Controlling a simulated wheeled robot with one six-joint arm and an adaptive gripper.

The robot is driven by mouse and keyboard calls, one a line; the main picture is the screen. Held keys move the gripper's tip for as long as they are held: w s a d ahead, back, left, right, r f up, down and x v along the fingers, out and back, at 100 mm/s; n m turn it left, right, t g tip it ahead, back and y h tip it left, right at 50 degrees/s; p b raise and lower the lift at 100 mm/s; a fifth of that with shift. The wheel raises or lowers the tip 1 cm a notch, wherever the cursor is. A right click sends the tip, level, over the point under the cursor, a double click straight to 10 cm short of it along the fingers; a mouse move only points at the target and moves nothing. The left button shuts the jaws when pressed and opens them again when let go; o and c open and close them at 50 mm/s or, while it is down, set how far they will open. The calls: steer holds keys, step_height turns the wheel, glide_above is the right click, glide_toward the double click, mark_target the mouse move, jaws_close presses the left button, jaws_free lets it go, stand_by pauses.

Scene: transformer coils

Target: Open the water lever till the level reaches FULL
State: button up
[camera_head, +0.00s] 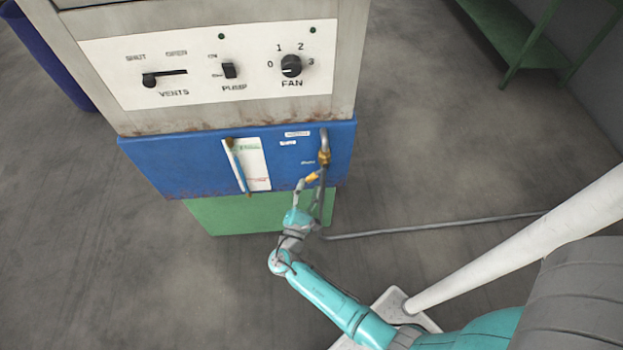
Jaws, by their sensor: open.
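The blue water tank (190,165) stands below the control panel. On its right side a grey pipe comes down to a brass valve (324,157). A small orange-yellow lever (313,177) sticks out just below and left of the valve. My gripper (309,187) is open at the lever, its fingers reaching up around or beside it; I cannot tell if they touch it. A sight tube (238,165) with brass ends runs down the tank's front beside a white scale (254,164) with green marking on top and red below. The tube looks bluish, but its level is too small to read.
Above is a panel with a VENTS slider (150,80), a PUMP switch (229,71) and a FAN knob (291,66). A green base (240,215) supports the tank. A grey hose (430,227) crosses the floor rightward. A green shelf (520,45) stands at upper right.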

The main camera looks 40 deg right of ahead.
steer(key=v, duration=0.7)
steer(key=shift+s+a, duration=0.15)
steer(key=shift+r+m, duration=0.2)
steer(key=shift+m, duration=0.2)
steer(key=c, duration=0.6)
steer(key=r+m+g, duration=0.1)
steer(key=m, duration=0.2)
steer(key=w+a+r+m+g, duration=0.1)
steer(key=r+m, duration=0.1)
steer(key=r+m+g+y, duration=0.1)
steer(key=m, duration=0.2)
steer(key=shift+w+a+r+m, duration=0.15)
steer(key=shift+w+r+m, duration=0.15)
steer(key=shift+w+r, duration=0.1)
jaws_close()
steer(key=w+a+r+m+g+y, duration=0.1)
steer(key=a+r+m+g+y, duration=0.25)
steer(key=m, duration=0.55)
steer(key=w+d+f+t, duration=0.2)
steer(key=w+d+f, duration=0.1)
steer(key=d, duration=0.8)
steer(key=shift+f, duration=0.8)
